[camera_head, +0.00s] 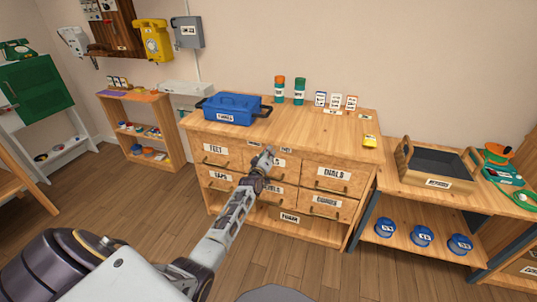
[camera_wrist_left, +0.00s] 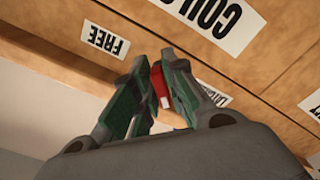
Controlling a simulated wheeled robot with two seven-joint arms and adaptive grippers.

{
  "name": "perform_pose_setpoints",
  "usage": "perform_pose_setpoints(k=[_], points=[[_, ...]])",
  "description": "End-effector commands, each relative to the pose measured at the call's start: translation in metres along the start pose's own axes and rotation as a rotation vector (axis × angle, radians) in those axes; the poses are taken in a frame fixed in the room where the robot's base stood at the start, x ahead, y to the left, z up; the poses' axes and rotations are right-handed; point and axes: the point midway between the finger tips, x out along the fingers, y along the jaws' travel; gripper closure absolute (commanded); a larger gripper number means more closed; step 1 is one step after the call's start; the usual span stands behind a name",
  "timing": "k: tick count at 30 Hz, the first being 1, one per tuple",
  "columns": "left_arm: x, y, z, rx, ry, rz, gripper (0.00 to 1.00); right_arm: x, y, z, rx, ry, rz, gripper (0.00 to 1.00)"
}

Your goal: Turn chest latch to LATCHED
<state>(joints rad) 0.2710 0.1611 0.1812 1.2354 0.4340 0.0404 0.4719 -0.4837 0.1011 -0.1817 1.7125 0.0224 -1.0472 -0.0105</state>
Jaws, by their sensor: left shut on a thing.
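The wooden chest of drawers (camera_head: 280,136) stands in the middle of the head view, with labelled drawer fronts. My left gripper (camera_head: 265,160) reaches to the upper middle of its front. In the left wrist view my left gripper (camera_wrist_left: 157,68) is shut on the red chest latch (camera_wrist_left: 159,86), which shows between the fingers. A FREE label (camera_wrist_left: 105,40) is on the wood to the left of the fingers. Another label (camera_wrist_left: 213,95), partly hidden by the right finger, is on the other side. In the head view the arm and gripper hide the latch. My right gripper is not in view.
A blue toolbox (camera_head: 231,108), cans (camera_head: 299,91) and small cards (camera_head: 336,101) stand on the chest top. A low bench with a tray (camera_head: 437,166) is to the right. A small shelf (camera_head: 138,127) is at the left. Floor in front is clear.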

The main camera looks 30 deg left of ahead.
Motion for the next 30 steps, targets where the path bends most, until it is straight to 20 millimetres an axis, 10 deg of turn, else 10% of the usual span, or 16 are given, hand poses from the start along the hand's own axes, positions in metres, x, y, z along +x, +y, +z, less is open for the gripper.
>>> perform_pose_setpoints(k=[4,30], points=[[0.0,-0.001,0.001,0.0,-0.002,-0.002,0.81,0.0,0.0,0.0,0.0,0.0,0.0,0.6],[-0.026,-0.001,0.001,0.001,-0.001,-0.001,0.8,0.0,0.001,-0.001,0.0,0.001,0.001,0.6]])
